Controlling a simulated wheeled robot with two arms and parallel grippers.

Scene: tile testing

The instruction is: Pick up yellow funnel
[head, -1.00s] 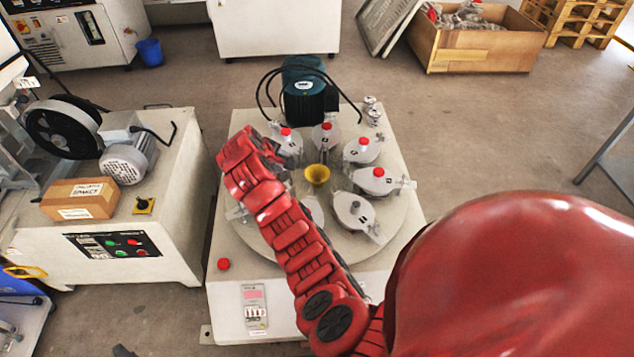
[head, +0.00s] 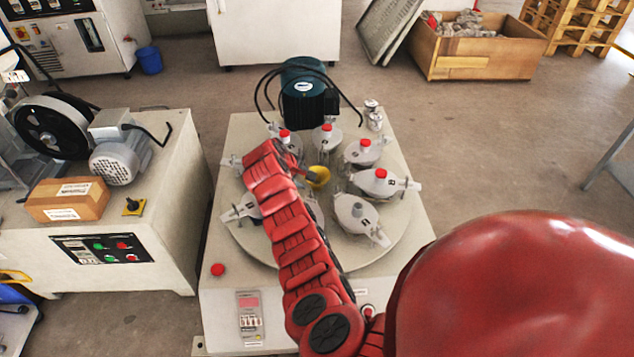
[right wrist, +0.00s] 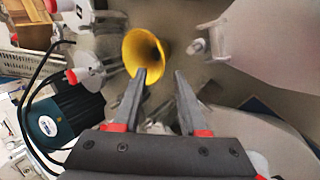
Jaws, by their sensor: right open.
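The yellow funnel (head: 318,177) stands near the middle of the round turntable in the head view, partly hidden by my right gripper (head: 301,172). In the right wrist view the funnel (right wrist: 146,56) shows its wide mouth just beyond the fingertips. The right gripper (right wrist: 162,76) is open, with its left fingertip overlapping the funnel's lower rim in that view and the right fingertip off to the right. I cannot tell whether the fingertip touches the funnel. Nothing is between the jaws. My left gripper is not in view.
Several grey lidded jars (head: 357,217), some with red knobs, ring the funnel on the turntable (head: 388,243). A dark green motor (head: 303,98) with black cables stands behind. A machine with a cardboard box (head: 68,200) is at the left.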

